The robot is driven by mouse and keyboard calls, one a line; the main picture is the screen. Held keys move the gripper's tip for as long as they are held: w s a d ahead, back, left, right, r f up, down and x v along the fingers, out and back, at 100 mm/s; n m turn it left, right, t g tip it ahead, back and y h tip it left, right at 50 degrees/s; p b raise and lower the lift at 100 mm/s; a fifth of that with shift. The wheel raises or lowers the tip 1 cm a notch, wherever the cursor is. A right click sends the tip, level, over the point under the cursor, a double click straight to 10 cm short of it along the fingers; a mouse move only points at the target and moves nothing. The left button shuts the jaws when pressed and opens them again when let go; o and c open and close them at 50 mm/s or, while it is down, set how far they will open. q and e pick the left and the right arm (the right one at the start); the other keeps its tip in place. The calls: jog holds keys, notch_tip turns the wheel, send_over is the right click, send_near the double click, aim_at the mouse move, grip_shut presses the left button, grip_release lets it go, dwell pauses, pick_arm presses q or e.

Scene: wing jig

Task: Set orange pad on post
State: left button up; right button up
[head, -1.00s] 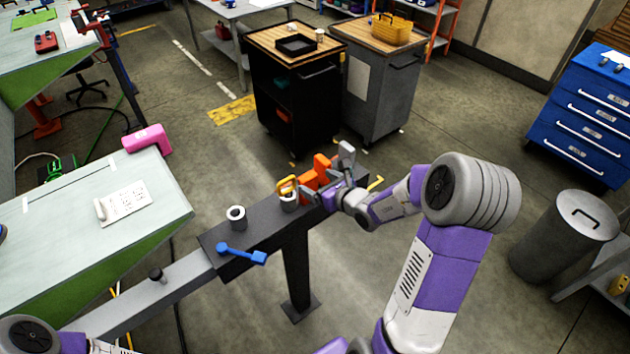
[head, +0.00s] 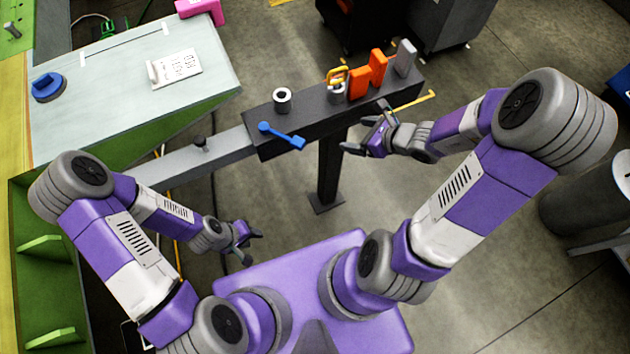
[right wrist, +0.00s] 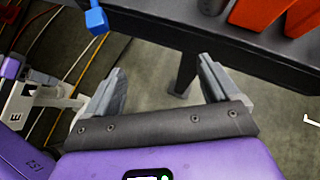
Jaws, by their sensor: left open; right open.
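An orange pad-like piece (head: 368,77), seemingly two upright blocks, stands on the dark beam (head: 262,118) near its right end. Part of the orange (right wrist: 262,10) also shows at the top of the right wrist view. Two short pale cylinders with holes stand on the beam: a bare one (head: 282,101) and one (head: 337,93) beside the orange piece, with a yellow clip on it. I cannot tell which part is the post. My right gripper (head: 367,128) is open and empty, in front of the beam and apart from the orange piece. My left gripper (head: 252,246) is open and empty, low near my base.
A blue lever (head: 282,136) lies across the beam's front edge. A grey block (head: 405,58) stands right of the orange piece, and a yellow hook (head: 418,101) juts from the beam's front. A pale table (head: 120,110) stands left. Open floor lies right of the beam.

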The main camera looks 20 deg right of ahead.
jog(key=s+a+f+n+g, duration=0.4)
jog(key=a+f+n, duration=0.4)
jog(key=n, duration=0.5)
jog(key=s+a+f+n+g, duration=0.4)
jog(key=s+a+f+n, duration=0.2)
jog(key=a+f+n, duration=0.3)
jog(key=shift+a+f+n+h, duration=0.2)
jog(key=shift+f+n+h, duration=0.1)
jog(key=shift+f+n, duration=1.9)
jog(key=shift+s+r, duration=0.1)
